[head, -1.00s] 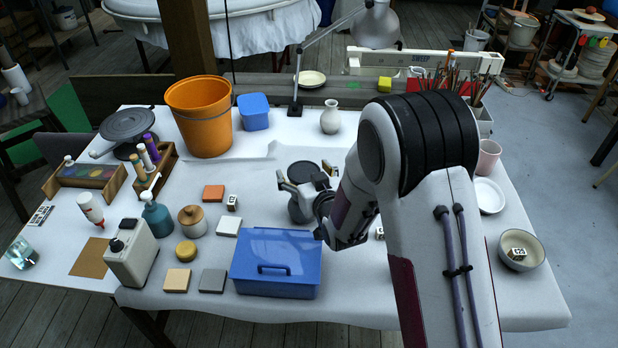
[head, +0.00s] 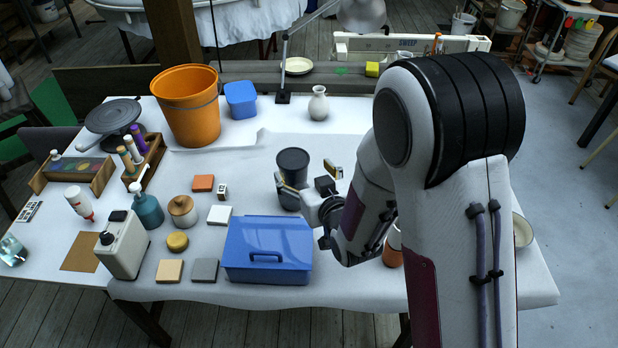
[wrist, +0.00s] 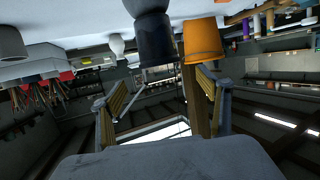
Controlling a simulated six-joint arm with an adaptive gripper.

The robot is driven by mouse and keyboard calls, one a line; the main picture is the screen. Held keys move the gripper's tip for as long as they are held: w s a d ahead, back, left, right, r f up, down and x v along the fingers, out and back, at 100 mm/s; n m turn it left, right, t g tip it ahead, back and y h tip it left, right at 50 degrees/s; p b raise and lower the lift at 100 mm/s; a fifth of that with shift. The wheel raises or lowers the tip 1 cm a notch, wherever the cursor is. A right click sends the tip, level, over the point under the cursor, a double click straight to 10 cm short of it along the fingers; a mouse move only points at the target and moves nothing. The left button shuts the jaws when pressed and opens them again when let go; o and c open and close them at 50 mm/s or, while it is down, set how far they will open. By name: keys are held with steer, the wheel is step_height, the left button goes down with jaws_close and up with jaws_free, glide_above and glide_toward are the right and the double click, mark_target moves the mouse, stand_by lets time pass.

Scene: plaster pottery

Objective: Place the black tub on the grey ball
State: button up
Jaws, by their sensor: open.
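The black tub (head: 293,162) stands upright near the middle of the table, beyond the blue box. In the upside-down wrist view the tub (wrist: 155,40) appears with a rounded grey thing, apparently the grey ball (wrist: 147,5), directly beneath it. The tub looks to be resting on it, though the ball is cut off by the frame edge. In the head view the ball is not clearly seen. My gripper (head: 309,177) is open and empty on the near side of the tub, its fingers spread; they also show in the wrist view (wrist: 156,90), apart from the tub.
The blue lidded box (head: 268,250) stands close in front of my gripper. An orange bucket (head: 188,110), a blue tub (head: 240,100) and a white vase (head: 318,104) stand behind. An orange-brown vessel (head: 392,250) is partly hidden by my arm. Tiles and jars lie left.

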steer(key=shift+v, duration=1.55)
steer(key=shift+a, duration=0.1)
steer(key=s+d+r+m+g+h, duration=0.35)
steer(key=s+d+r, duration=0.55)
steer(key=d, duration=0.4)
steer(key=s+d+r+g+h, duration=0.1)
steer(key=s+d+r+g, duration=0.1)
steer(key=s, duration=0.8)
steer(key=s+d+r+m+g+h, duration=0.1)
steer(key=s+d, duration=0.3)
steer(key=s, duration=0.7)
steer(key=shift+s+r+g, duration=0.25)
steer(key=shift+r+g, duration=0.3)
steer(key=shift+g, duration=0.1)
